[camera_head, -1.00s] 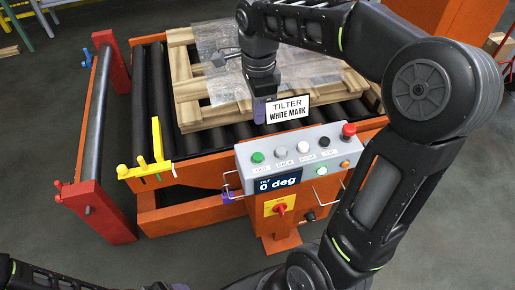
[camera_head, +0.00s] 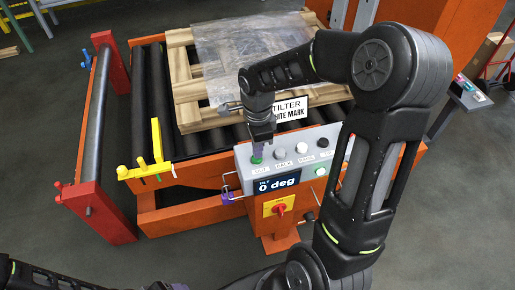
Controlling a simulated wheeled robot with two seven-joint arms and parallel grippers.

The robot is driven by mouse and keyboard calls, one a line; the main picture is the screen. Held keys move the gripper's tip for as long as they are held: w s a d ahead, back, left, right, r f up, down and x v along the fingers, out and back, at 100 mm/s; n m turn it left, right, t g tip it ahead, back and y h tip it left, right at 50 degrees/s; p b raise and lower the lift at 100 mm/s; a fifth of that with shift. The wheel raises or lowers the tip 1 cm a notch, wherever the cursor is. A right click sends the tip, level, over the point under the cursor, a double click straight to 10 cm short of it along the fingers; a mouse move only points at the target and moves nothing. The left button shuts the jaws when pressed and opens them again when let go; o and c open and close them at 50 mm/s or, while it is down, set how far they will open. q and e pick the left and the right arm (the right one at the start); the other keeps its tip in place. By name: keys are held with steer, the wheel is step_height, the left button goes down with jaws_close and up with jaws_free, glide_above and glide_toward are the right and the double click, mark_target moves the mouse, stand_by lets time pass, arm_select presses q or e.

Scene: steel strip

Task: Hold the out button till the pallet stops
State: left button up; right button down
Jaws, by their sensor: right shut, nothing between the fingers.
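The wooden pallet (camera_head: 187,88) lies on the black rollers of the orange tilter, with clear film over it. The green out button (camera_head: 256,159) is at the left end of the grey control box (camera_head: 243,153). My right gripper (camera_head: 261,141) is shut and empty, pointing down with its tips right at the green button. I cannot tell whether they touch or press it, and they hide part of it. The display (camera_head: 277,185) reads 0 deg. My left gripper is out of view; only part of my left arm shows at the bottom left.
A white-mark sign (camera_head: 290,109) stands behind the box, close to my right gripper. A yellow stop (camera_head: 157,140) and a red-ended roller frame (camera_head: 92,205) stand on the left.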

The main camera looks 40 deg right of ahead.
steer(key=shift+f, duration=0.35)
